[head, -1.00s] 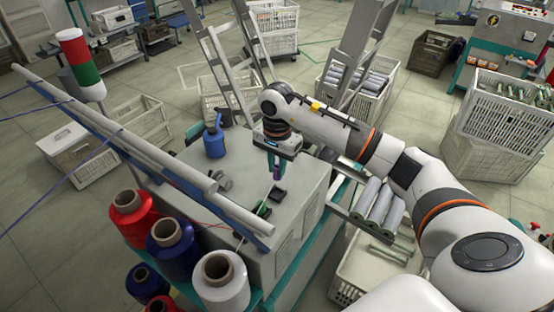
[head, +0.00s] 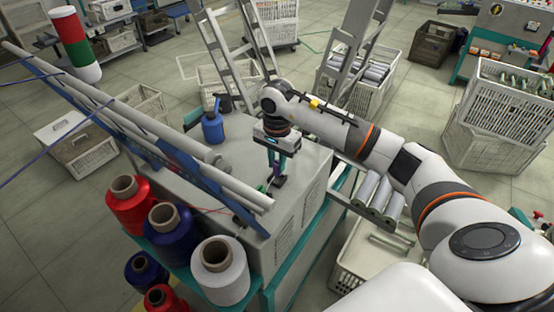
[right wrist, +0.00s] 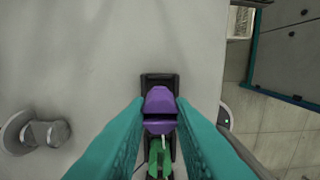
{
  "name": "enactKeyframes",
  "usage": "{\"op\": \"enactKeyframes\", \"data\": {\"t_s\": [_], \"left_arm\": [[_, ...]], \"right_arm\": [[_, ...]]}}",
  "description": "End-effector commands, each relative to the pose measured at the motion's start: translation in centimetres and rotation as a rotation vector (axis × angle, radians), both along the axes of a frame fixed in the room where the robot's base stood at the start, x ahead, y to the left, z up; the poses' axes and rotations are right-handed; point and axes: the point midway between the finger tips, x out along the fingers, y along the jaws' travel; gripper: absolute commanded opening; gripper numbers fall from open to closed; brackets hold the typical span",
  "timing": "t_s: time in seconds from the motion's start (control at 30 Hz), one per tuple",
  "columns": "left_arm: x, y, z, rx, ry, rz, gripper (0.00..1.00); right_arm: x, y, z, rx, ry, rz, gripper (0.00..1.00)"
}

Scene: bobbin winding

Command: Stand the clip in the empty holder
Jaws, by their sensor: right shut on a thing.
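My right gripper (head: 275,163) is shut on the purple clip (right wrist: 160,104), with teal fingers on both sides of it. In the head view the clip (head: 273,183) hangs upright from the fingertips, low over the machine's top. A black holder (right wrist: 160,77) lies directly under and behind the clip in the right wrist view; it also shows in the head view (head: 281,181). Whether the clip touches or has entered the holder cannot be told. A green clip (right wrist: 154,157) stands close by in front, partly hidden by the fingers. My left gripper is not in view.
The grey machine top (head: 235,168) is mostly clear around the holder. A blue bottle (head: 213,130) stands behind. Rails (head: 190,170) run along the left, with red, blue and white thread cones (head: 220,270) below. Crates stand on the floor.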

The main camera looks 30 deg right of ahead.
Motion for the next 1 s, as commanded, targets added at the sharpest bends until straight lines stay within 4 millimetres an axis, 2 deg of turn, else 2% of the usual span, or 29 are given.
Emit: {"op": "enactKeyframes", "data": {"t_s": [0.83,1.0], "left_arm": [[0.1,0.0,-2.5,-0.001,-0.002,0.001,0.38],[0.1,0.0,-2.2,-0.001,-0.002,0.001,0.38]], "right_arm": [[0.0,0.0,-2.7,-0.001,0.000,-0.001,0.02],[0.0,0.0,-2.5,-0.001,0.000,-0.001,0.02]]}}
